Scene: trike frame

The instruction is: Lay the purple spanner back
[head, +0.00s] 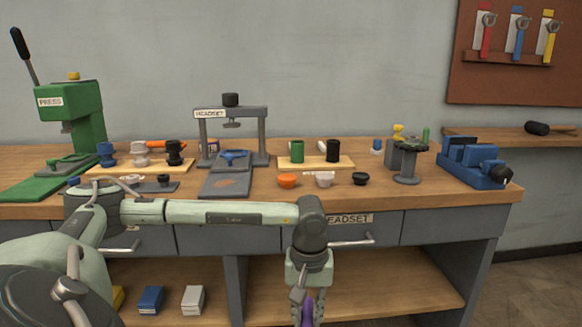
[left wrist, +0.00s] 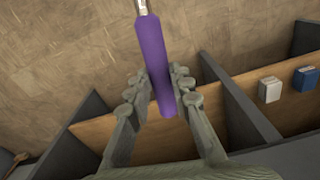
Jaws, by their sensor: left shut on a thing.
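The purple spanner (left wrist: 156,60) is between the fingers of my left gripper (left wrist: 160,92) in the left wrist view, with its purple handle in the grip and a bit of its metal end at the top edge. In the head view my left gripper (head: 307,305) hangs down in front of the workbench at the bottom of the picture, shut on the purple spanner (head: 307,312), of which only a little shows. The spanner's head is cut off in both views. My right gripper is not in view.
A rack on the brown board (head: 515,85) at the upper right holds red (head: 485,38), blue (head: 519,38) and yellow (head: 550,40) spanners. The workbench (head: 400,190) carries a green press (head: 72,115), a headset press (head: 232,135) and a blue vise (head: 473,162). An open lower shelf (head: 385,285) lies behind my gripper.

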